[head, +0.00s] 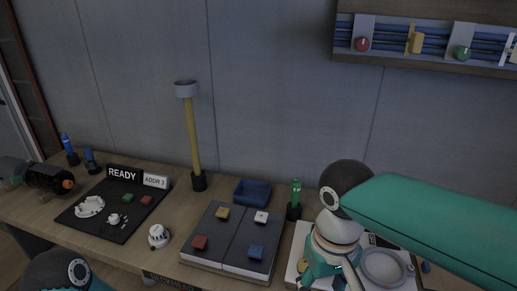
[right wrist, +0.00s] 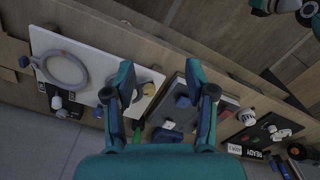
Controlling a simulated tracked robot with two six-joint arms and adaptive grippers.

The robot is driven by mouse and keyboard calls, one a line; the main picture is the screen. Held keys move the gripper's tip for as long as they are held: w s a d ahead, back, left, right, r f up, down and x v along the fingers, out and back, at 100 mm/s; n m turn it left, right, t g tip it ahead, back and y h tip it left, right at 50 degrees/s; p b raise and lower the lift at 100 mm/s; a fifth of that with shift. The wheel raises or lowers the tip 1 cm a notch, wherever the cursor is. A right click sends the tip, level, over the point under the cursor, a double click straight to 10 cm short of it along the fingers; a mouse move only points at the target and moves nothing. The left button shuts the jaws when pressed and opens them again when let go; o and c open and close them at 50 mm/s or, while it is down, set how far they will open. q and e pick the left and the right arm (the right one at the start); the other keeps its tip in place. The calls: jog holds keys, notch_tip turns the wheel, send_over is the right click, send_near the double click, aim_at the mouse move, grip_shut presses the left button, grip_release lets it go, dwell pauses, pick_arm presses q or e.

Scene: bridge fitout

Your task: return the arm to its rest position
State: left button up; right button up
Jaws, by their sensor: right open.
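My right arm (head: 420,215) comes in from the right in the head view, over the right part of the workbench. In the right wrist view my right gripper (right wrist: 160,82) is open, its two fingers wide apart with nothing held between them. The fingers hang above the bench, over the area between the white board (right wrist: 90,72) and the dark panel with coloured blocks (right wrist: 178,98). In the head view the right gripper is partly hidden by the arm. A teal and dark joint of my left arm (head: 58,272) shows at the lower left; its gripper is out of view.
The wooden bench holds a black board (head: 98,222) with a READY sign (head: 123,174), a white-topped knob (head: 158,236), a blue tray (head: 252,192), a green marker in a holder (head: 295,195) and a tall yellow post (head: 193,140). A shelf (head: 430,60) hangs on the back wall.

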notch_tip(320, 180, down, 22)
jog(key=a+f+m+y, duration=0.1)
jog(key=a+y, duration=0.1)
jog(key=y, duration=0.1)
jog(key=s+d+f+m, duration=0.1)
jog(key=s+f, duration=0.3)
jog(key=f, duration=0.4)
jog(key=s+d+f+m+y, duration=0.1)
jog(key=s+d+f+m, duration=0.1)
jog(key=s+f, duration=0.3)
notch_tip(320, 180, down, 4)
jog(key=shift+r+m+t, duration=0.25)
jog(key=shift+m+t, duration=0.05)
jog(key=shift+c, duration=0.3)
